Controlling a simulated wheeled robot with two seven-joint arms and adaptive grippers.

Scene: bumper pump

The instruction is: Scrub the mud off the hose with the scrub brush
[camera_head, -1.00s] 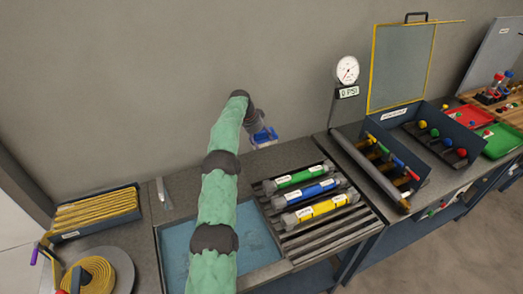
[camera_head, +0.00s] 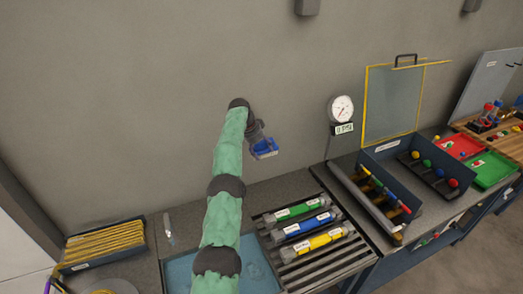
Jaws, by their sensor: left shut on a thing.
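My left arm comes up from the bottom in a green sleeve. My left gripper (camera_head: 257,138) is shut on a small blue block with a pale face, which looks like the scrub brush (camera_head: 265,149). It holds this in the air in front of the wall, above the back of the bench. Yellow hose-like lengths (camera_head: 105,243) lie in a dark tray. I cannot make out mud on either. My right gripper is not in view.
A blue basin (camera_head: 180,274) lies partly behind my arm. Green, blue and yellow labelled tubes (camera_head: 312,240) lie on a slatted rack right of it. A gauge (camera_head: 341,108) and a dark bin with coloured handles (camera_head: 385,190) stand farther right. A slim pale tool (camera_head: 168,230) lies left of the basin.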

